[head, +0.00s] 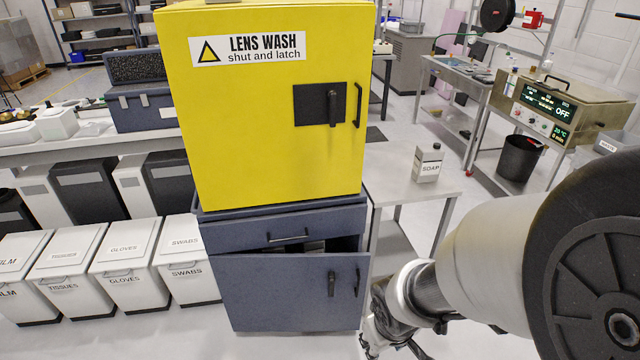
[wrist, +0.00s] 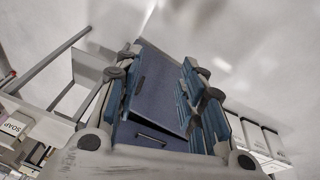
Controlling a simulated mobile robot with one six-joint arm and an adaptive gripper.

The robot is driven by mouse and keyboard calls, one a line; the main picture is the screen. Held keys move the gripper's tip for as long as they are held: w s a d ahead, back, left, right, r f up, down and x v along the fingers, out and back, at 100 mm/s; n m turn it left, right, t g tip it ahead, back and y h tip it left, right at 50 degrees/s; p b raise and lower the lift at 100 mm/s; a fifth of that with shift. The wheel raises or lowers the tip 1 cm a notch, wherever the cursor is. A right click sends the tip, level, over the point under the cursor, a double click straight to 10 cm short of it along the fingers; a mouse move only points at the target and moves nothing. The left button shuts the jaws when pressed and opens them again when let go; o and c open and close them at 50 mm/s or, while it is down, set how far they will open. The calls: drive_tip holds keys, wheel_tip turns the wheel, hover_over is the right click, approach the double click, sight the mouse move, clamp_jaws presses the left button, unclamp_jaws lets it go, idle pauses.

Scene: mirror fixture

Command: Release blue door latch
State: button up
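The blue door (head: 285,292) is the lower front of the slate-blue cabinet, under a drawer (head: 285,233). Its dark latch (head: 332,284) hangs upright near the right edge, beside a vertical pull handle (head: 357,283). A dark gap shows along the door's top right, so the door looks slightly ajar. My gripper (head: 371,343) is low, right of the door, and partly cut off by the frame. In the wrist view my gripper (wrist: 157,75) is open, with nothing between its blue-padded fingers; the blue door (wrist: 160,85) shows beyond them. I cannot make out the latch there.
A yellow lens-wash cabinet (head: 260,130) with its own dark latch (head: 333,104) sits on top. A grey table (head: 405,175) with a soap bottle (head: 428,163) stands at the right. White bins (head: 125,265) line the left. Some floor in front is clear.

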drive_tip(key=s+d+r+m, duration=0.1)
drive_tip(key=s+r+m, duration=0.1)
drive_tip(key=s+r, duration=0.4)
drive_tip(key=s+r+m+t, duration=0.1)
drive_tip(key=s+r, duration=0.5)
drive_tip(key=r, duration=0.6)
drive_tip(key=shift+d+m+t+y, duration=0.3)
drive_tip(key=shift+d+m, duration=0.1)
drive_tip(key=shift+m, duration=0.3)
